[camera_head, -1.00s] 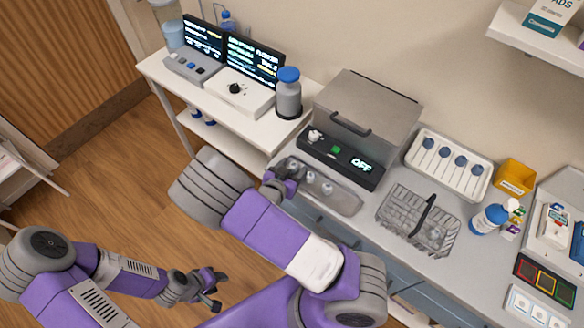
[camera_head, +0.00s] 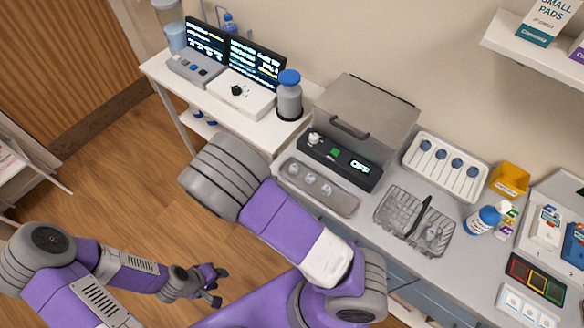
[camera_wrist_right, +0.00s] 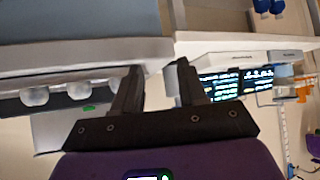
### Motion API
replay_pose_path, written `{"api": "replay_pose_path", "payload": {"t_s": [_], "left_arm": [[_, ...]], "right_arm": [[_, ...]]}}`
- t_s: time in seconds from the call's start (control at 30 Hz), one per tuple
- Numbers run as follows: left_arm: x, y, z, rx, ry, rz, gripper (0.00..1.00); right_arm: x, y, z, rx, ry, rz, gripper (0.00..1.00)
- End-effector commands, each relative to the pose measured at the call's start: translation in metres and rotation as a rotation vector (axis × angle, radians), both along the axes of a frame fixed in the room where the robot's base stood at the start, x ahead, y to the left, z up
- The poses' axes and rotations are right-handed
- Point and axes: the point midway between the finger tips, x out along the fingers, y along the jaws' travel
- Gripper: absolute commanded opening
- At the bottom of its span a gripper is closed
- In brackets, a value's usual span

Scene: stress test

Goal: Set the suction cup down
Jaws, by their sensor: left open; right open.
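Three small pale, rounded pieces, which look like suction cups (camera_head: 310,177), stand in a row in the long grey tray (camera_head: 345,205) before the open-lidded machine. Pale rounded pieces (camera_wrist_right: 78,90) also show at the left in the right wrist view. My right gripper (camera_wrist_right: 158,78) is open, with nothing between its fingers. In the head view, it is hidden behind my right arm, near the tray's left end. My left gripper (camera_head: 218,287) is open and empty, low over the floor, away from the counter.
The machine (camera_head: 340,160) reads OFF. A wire basket (camera_head: 415,220) with a small pale piece, a white tray with several blue-topped pieces (camera_head: 445,165), a yellow bin (camera_head: 509,180) and a blue-white bottle (camera_head: 487,218) stand to the right. A blue-capped jar (camera_head: 289,95) stands left.

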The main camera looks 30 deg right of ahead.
Motion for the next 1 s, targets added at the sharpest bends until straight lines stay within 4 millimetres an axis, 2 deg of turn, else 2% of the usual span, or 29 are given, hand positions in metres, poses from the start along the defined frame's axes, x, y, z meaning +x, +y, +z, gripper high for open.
{"api": "replay_pose_path", "payload": {"t_s": [0.03, 0.1, 0.27, 0.37, 0.5, 0.7, 0.83, 1.0], "left_arm": [[0.000, 0.000, 0.010, 0.000, 0.000, 0.000, 0.43], [0.000, 0.000, 0.017, 0.000, 0.000, 0.000, 0.43], [0.000, 0.000, 0.033, 0.000, 0.000, 0.000, 0.43], [0.000, 0.000, 0.043, 0.000, 0.000, 0.000, 0.43], [0.000, 0.000, 0.056, 0.000, 0.000, 0.000, 0.43], [0.000, 0.000, 0.066, 0.000, 0.000, 0.000, 0.43], [0.000, 0.000, 0.067, 0.000, 0.000, 0.000, 0.43], [0.000, 0.000, 0.064, 0.000, 0.000, 0.000, 0.43]], "right_arm": [[0.012, 0.006, 0.003, 0.071, 0.047, 0.056, 0.42], [0.025, 0.016, 0.002, 0.155, 0.125, 0.163, 0.42], [0.041, 0.024, 0.015, 0.286, 0.301, 0.419, 0.42], [0.041, 0.011, 0.031, 0.320, 0.419, 0.579, 0.42], [0.028, -0.028, 0.055, 0.311, 0.596, 0.763, 0.42], [0.003, -0.085, 0.080, 0.261, 0.796, 0.889, 0.42], [-0.004, -0.101, 0.083, 0.244, 0.851, 0.912, 0.42], [-0.006, -0.102, 0.065, 0.243, 0.862, 0.916, 0.42]]}}
